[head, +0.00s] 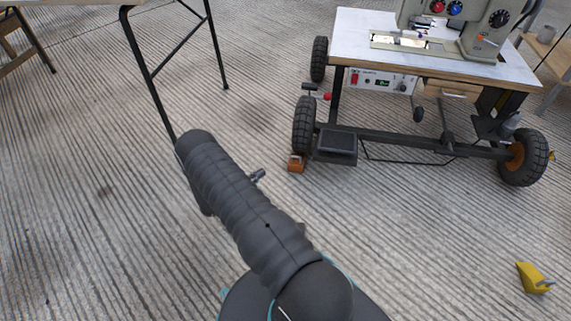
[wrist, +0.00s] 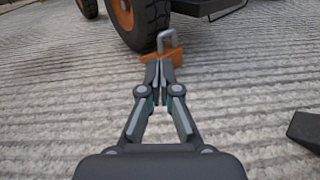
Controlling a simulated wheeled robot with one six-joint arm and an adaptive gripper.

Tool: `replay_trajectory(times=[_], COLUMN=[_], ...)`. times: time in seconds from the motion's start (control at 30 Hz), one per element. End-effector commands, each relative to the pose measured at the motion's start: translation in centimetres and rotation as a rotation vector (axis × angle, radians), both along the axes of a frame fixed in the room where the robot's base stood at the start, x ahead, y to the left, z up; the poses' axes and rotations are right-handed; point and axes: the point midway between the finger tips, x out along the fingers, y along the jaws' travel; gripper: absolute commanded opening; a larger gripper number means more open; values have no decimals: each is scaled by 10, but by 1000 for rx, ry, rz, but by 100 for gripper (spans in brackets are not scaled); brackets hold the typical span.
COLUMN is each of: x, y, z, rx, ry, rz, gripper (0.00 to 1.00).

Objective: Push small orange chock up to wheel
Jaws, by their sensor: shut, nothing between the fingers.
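The small orange chock (head: 296,164) sits on the ribbed floor at the foot of the cart's near left wheel (head: 304,125). In the wrist view the chock (wrist: 170,54) has a grey metal loop handle on top and lies right by the black tyre (wrist: 146,22). I cannot tell whether it touches the tyre. My gripper (wrist: 159,65) is shut and empty, its fingertips low in front of the chock, hiding part of it. In the head view my gripper (head: 258,175) shows small, just left of the chock, mostly hidden behind my arm.
The wheeled cart carries a sewing machine (head: 470,30); a dark pedal (head: 337,142) hangs close right of the chock. A yellow chock (head: 533,278) lies far right. A dark block (wrist: 306,128) shows at the wrist view's right. Thin black table legs (head: 150,80) stand left. Floor between is clear.

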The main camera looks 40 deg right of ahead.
Motion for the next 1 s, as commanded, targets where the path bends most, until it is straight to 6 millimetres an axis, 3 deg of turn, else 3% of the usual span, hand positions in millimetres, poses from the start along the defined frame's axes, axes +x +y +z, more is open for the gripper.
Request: replay_trajectory(times=[0.1, 0.37, 1.0], x=[-5, -6, 6], y=[1, -8, -116], z=[-25, -38, -37], rx=[-22, -34, -34], ry=[35, 51, 49], rz=[39, 61, 58], gripper=[0, 0, 0])
